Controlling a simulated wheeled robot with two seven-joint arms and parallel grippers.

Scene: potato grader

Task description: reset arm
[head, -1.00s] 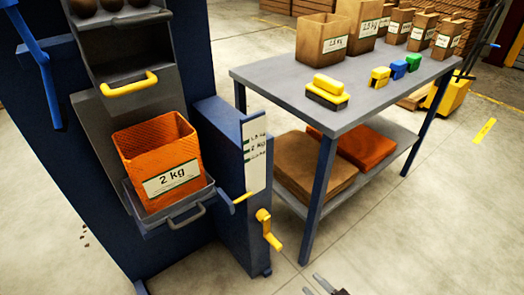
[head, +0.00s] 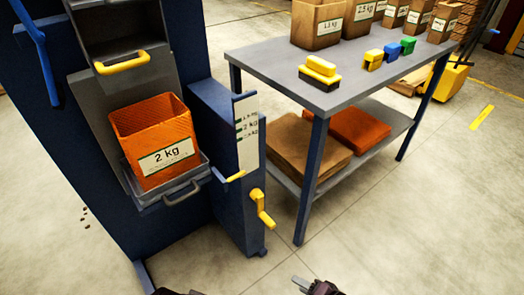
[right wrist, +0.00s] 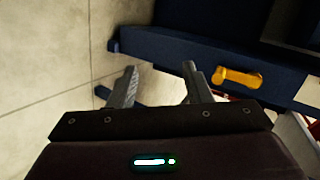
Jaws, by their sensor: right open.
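My right gripper (head: 300,283) shows only in part at the bottom edge of the head view, above the floor, in front of the grader and apart from it. In the right wrist view its two grey fingers (right wrist: 160,68) stand apart with nothing between them. The blue grader post with the yellow crank (right wrist: 238,77) lies beyond the fingertips there. My left gripper's fingers do not show; only a small dark piece is at the bottom edge of the head view.
The blue grader (head: 228,190) holds an orange 2 kg bag (head: 155,130) on its tray. A yellow crank (head: 262,208) juts from its side. A grey table (head: 290,82) carries paper bags and coloured blocks. The floor (head: 390,235) at the lower right is clear.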

